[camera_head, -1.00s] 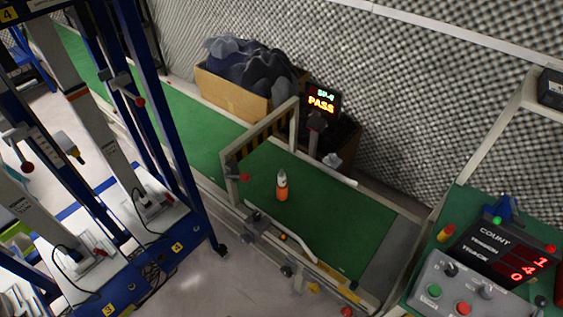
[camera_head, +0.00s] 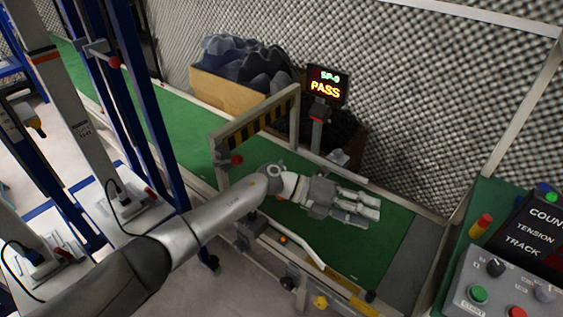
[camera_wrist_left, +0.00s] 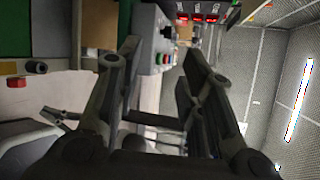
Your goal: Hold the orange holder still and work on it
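The orange holder is not visible now. An orange thing with a pale top stood on the green belt (camera_head: 385,242) in the earlier head view, and my left arm now covers that area. My left gripper (camera_head: 365,206) reaches over the belt from the left, its fingers pointing right. In the left wrist view my left gripper (camera_wrist_left: 163,58) has its two dark fingers apart, with nothing between them. My right gripper is in neither view.
A gate (camera_head: 232,128) with striped edging spans the belt. Behind it are a cardboard box (camera_head: 226,92) of dark foam and a PASS display (camera_head: 326,86). A control box (camera_head: 505,285) stands at right. A blue rack fills the left.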

